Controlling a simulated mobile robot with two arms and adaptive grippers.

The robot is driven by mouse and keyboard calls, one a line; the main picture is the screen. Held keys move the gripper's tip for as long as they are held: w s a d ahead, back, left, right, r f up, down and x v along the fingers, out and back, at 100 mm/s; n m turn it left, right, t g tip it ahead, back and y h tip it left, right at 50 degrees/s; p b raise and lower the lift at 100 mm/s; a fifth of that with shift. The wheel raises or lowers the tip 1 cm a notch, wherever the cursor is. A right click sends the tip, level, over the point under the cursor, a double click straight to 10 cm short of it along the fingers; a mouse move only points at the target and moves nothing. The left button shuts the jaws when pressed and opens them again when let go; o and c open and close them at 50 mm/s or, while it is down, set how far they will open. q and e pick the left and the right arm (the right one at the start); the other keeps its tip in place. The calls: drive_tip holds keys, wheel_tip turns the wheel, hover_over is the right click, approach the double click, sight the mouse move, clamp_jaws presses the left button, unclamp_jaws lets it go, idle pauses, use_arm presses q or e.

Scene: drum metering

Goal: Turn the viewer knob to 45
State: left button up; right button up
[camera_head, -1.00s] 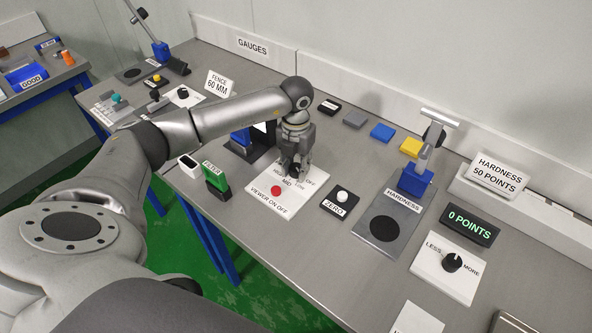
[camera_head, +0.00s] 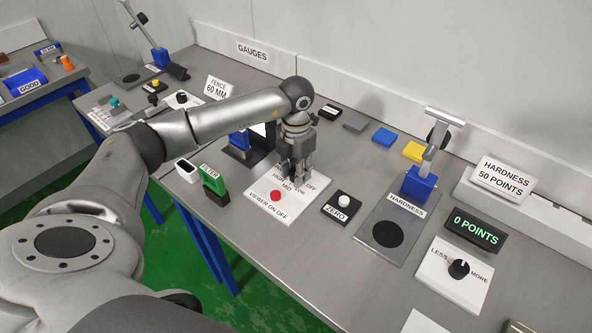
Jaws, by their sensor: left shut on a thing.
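The viewer panel (camera_head: 292,213) is a white plate labelled VIEWER ON OFF, with a red button (camera_head: 275,196) near its front. The words OFF, LOW, MID and HIGH are printed around the knob's place at its back. My left gripper (camera_head: 296,180) points down over that place, its fingers shut on the viewer knob. The fingers hide the knob, so I cannot read its pointer setting. My right gripper is not in view.
A green FILTER block (camera_head: 215,186) stands left of the panel. A display (camera_head: 475,233) reads 0 POINTS. Coloured blocks lie behind.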

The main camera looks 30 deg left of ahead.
use_arm(q)
drive_tip(key=o, duration=1)
drive_tip(key=shift+o, duration=0.2)
drive_tip(key=shift+r, duration=0.15)
wheel_tip(320, 180, up, 12)
